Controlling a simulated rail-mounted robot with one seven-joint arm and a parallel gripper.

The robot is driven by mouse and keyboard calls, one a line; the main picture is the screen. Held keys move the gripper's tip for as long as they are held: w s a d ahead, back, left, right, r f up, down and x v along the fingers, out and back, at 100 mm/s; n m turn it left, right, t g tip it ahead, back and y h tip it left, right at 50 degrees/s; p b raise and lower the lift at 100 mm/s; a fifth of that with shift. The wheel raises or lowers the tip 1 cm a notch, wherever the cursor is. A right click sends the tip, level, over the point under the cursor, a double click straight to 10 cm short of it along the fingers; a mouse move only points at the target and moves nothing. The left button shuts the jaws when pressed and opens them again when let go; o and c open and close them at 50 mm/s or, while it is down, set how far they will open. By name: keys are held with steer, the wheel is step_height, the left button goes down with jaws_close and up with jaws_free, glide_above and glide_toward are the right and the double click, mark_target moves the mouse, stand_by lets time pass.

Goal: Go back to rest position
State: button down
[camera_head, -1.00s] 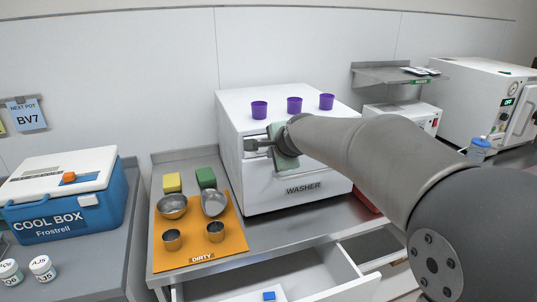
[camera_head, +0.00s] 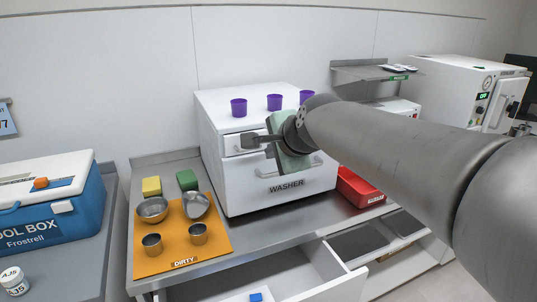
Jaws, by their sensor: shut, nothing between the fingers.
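My gripper (camera_head: 249,141) is at the end of my arm, which reaches in from the right side of the head view. Its fingers point left and are shut with nothing between them. It is in front of the upper front of the white washer (camera_head: 222,165) and hides part of that front. I cannot tell whether the fingers touch the washer.
An orange mat (camera_head: 185,245) holds metal bowls and cups, left of the washer. Yellow (camera_head: 151,187) and green (camera_head: 187,180) blocks stand behind. Purple cups (camera_head: 274,102) stand on the washer. A drawer (camera_head: 330,272) is open below. A blue cool box (camera_head: 80,205) is left.

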steer(key=s+d+f+n+g+h, duration=0.2)
steer(key=s+d+f+n+g, duration=0.2)
steer(key=s+d+f, duration=0.5)
steer(key=s+d+f+n+g+h+p, duration=0.1)
steer(key=s+d+f+n+g+h, duration=0.2)
steer(key=s+d+f+n, duration=0.5)
steer(key=s+d+f+g, duration=0.1)
steer(key=s+f, duration=0.5)
steer(key=s, duration=0.2)
steer(key=shift+s+f+n+g, duration=0.2)
steer(key=shift+n+g, duration=0.1)
steer(key=shift+g, duration=0.1)
